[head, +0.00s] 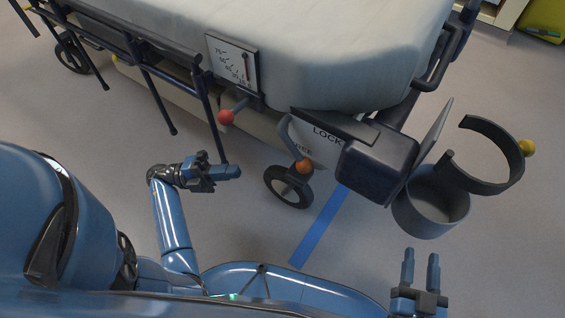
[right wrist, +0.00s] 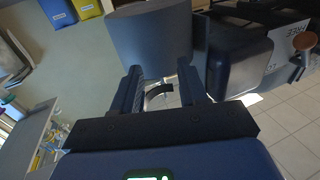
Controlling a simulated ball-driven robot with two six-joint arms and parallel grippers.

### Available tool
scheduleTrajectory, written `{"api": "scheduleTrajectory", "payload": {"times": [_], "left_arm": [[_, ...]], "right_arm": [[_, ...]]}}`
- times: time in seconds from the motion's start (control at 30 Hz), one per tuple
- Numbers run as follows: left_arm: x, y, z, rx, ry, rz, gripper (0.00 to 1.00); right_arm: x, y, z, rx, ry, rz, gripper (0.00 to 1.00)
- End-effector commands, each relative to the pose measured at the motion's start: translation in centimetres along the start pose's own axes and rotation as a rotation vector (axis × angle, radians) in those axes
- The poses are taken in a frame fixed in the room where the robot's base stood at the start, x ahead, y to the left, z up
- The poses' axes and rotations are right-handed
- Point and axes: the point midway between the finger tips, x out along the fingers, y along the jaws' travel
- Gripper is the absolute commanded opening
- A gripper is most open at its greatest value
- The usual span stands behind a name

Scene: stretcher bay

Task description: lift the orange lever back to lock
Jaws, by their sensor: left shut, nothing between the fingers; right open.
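The orange lever's round knob (head: 304,166) is at the foot end of the stretcher, just below the partly hidden word FREE on a white plate (head: 322,150). The word LOCK is higher on that plate. The knob also shows at the right edge of the right wrist view (right wrist: 304,41). My left gripper (head: 238,171) is shut and empty, left of the knob and apart from it. My right gripper (head: 421,266) is open and empty, below and right of the knob. In the right wrist view its fingers (right wrist: 162,84) point toward a grey cylinder.
A dark box (head: 377,162) and a grey cylindrical holder (head: 430,208) stick out right of the plate. A dark open ring (head: 508,176) with a yellow knob is beyond. A red knob (head: 226,117) hangs under the angle gauge (head: 232,62). A caster wheel (head: 289,187) stands below the lever.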

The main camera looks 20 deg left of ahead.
Motion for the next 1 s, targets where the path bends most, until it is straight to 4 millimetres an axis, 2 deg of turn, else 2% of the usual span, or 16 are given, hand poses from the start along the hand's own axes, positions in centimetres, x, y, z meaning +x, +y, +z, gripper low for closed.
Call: {"api": "scheduleTrajectory", "payload": {"times": [0.03,0.47,0.6,0.67,0.8,1.0], "left_arm": [[0.3,-0.5,-0.1,-0.003,0.0,-0.001,0.0],[2.4,-0.6,-0.3,-0.006,0.002,0.001,0.0],[5.0,-0.5,-0.4,-0.005,0.007,0.001,0.0],[6.0,0.4,-0.2,-0.002,0.008,0.003,0.0],[8.6,0.4,-0.2,-0.001,0.008,0.004,0.0],[11.6,0.3,-0.2,-0.001,0.006,0.002,0.0]], "right_arm": [[0.0,0.0,-0.9,0.0,-0.005,0.0,0.43],[-0.4,0.0,-4.4,0.0,-0.053,-0.001,0.43],[-0.4,0.0,-6.1,0.0,-0.052,-0.001,0.43],[-0.4,0.0,-5.0,0.0,-0.051,-0.001,0.43],[-0.4,0.0,-4.3,0.0,-0.052,-0.001,0.43],[-0.4,0.0,-3.4,0.0,-0.051,-0.001,0.43]]}}
